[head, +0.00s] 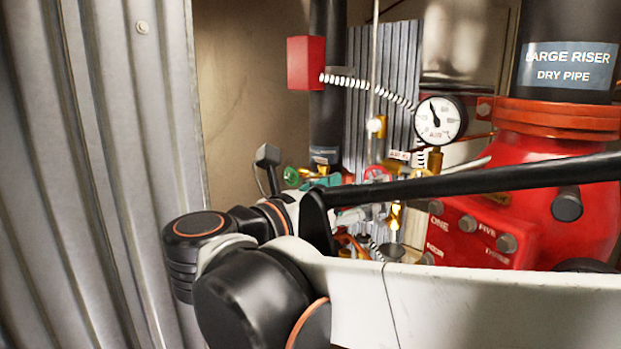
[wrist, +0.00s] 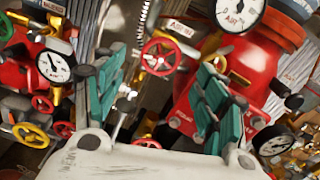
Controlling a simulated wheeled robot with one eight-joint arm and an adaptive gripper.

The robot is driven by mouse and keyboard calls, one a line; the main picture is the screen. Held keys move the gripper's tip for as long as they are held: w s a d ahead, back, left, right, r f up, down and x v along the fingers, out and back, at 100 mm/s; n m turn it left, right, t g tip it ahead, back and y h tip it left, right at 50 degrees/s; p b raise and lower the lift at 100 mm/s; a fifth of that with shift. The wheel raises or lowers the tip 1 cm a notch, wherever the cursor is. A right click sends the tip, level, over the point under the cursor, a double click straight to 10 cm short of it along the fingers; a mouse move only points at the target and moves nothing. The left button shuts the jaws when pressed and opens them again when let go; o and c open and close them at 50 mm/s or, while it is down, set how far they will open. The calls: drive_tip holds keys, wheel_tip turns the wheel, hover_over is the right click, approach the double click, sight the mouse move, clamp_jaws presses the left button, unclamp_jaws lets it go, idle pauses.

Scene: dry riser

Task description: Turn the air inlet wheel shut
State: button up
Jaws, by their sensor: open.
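A red spoked wheel (wrist: 160,57) shows in the wrist view, between and beyond my fingers, near a small white tag whose words I cannot fully read. It looks like the air inlet wheel. In the head view a red wheel (head: 377,174) sits below a small tag, partly hidden by my arm. My gripper (wrist: 162,72) has teal finger pads spread wide apart, with nothing between them that I can see held. The wheel appears apart from both pads. In the head view the gripper is mostly hidden behind my arm; only bits of teal show.
A pressure gauge (head: 440,119) and the large red riser body (head: 560,190) stand at the right. A corrugated metal panel (head: 90,170) closes off the left. In the wrist view a yellow wheel (wrist: 30,135) and another gauge (wrist: 54,67) lie left. Pipes crowd the space.

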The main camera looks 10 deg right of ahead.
drive_tip(key=shift+x, duration=3.2)
drive_tip(key=shift+c, duration=0.2)
drive_tip(key=shift+s, duration=0.1)
drive_tip(key=c, duration=1)
